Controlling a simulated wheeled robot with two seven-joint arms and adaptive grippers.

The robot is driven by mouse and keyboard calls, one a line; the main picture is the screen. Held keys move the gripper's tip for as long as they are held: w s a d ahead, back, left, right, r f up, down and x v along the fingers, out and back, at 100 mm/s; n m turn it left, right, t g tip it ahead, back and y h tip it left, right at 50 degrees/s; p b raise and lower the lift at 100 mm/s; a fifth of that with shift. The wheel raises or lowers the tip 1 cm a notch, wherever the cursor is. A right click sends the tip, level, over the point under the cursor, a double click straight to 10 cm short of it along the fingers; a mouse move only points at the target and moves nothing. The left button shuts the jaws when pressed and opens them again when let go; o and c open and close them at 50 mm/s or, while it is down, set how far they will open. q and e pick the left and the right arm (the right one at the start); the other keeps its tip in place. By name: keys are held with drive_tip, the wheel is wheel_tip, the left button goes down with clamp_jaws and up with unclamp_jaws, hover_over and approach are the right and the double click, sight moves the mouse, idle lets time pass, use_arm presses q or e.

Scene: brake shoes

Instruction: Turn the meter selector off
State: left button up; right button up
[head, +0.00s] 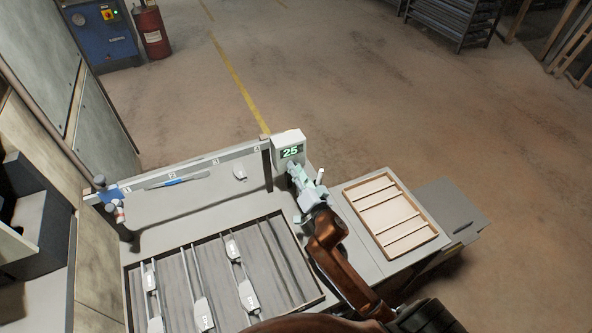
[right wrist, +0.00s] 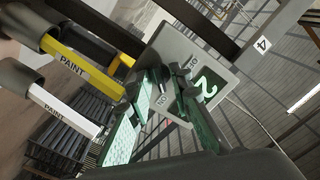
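The meter (head: 289,143) is a pale box at the right end of the rail, with a green display reading 25. In the right wrist view the meter (right wrist: 205,50) appears tilted, with part of its display (right wrist: 207,85) and small lettering by the selector. My right gripper (head: 297,177) is at the meter's front, below the display. In the right wrist view its teal fingers (right wrist: 165,90) stand apart in front of the selector area. The selector is mostly hidden between and behind them; I cannot tell whether they touch it. My left gripper is not in view.
Two paint markers, yellow (right wrist: 80,65) and white (right wrist: 65,110), stand close beside the right gripper. A tray (head: 318,301) with several tagged metal parts lies in front. A wooden divided tray (head: 436,236) is at right. The numbered rail (head: 190,168) runs left from the meter.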

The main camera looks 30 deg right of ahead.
clamp_jaws()
drive_tip(key=n+p, duration=0.6)
drive_tip(key=n, duration=0.9)
drive_tip(key=shift+n, duration=0.4)
idle(0.4)
drive_tip(key=shift+o, duration=1.9)
unclamp_jaws()
drive_tip(key=shift+s, duration=0.15)
